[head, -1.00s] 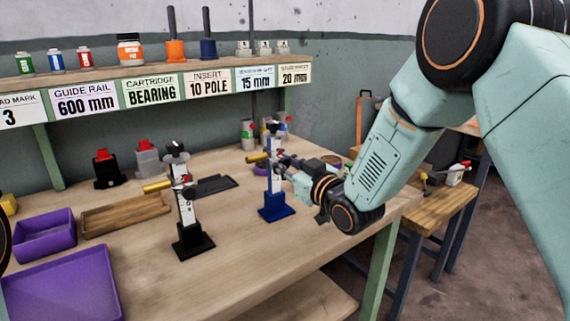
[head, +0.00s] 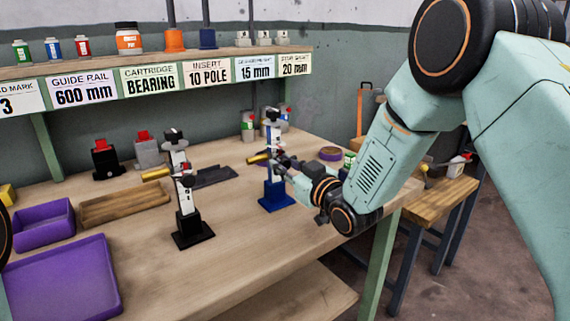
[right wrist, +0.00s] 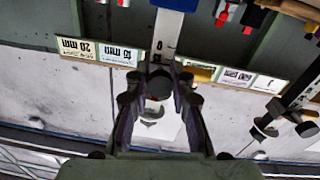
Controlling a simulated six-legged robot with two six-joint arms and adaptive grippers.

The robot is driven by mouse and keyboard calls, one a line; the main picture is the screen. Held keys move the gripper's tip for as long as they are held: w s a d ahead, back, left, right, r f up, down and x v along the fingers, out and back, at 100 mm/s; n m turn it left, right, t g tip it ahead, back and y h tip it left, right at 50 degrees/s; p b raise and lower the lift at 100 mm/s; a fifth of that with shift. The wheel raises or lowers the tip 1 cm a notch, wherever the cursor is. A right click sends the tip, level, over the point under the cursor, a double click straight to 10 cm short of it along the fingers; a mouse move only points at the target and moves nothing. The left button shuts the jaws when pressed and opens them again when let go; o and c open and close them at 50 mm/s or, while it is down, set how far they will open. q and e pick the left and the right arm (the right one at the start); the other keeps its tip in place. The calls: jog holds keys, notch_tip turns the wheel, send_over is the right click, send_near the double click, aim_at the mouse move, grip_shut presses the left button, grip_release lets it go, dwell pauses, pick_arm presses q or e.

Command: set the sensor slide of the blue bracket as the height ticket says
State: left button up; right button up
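The blue bracket (head: 276,192) stands upright on the bench, with a pale scale column and a yellow-tipped sensor slide (head: 257,158). My right gripper (head: 279,165) is at the slide from the right. In the right wrist view its fingers (right wrist: 158,88) close in on a dark knob of the slide, and they look shut on it; the exact contact is partly hidden. Tickets on the shelf edge read 15 mm (head: 255,69) and 20 mm (head: 295,65); their small headings are too fine to read surely. My left gripper is not in view.
A similar black bracket (head: 193,234) stands to the left. Cans (head: 248,127) stand behind the blue bracket. The bench front is clear.

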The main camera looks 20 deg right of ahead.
jog(key=o, duration=0.5)
jog(key=shift+s, duration=0.1)
jog(key=v, duration=1.2)
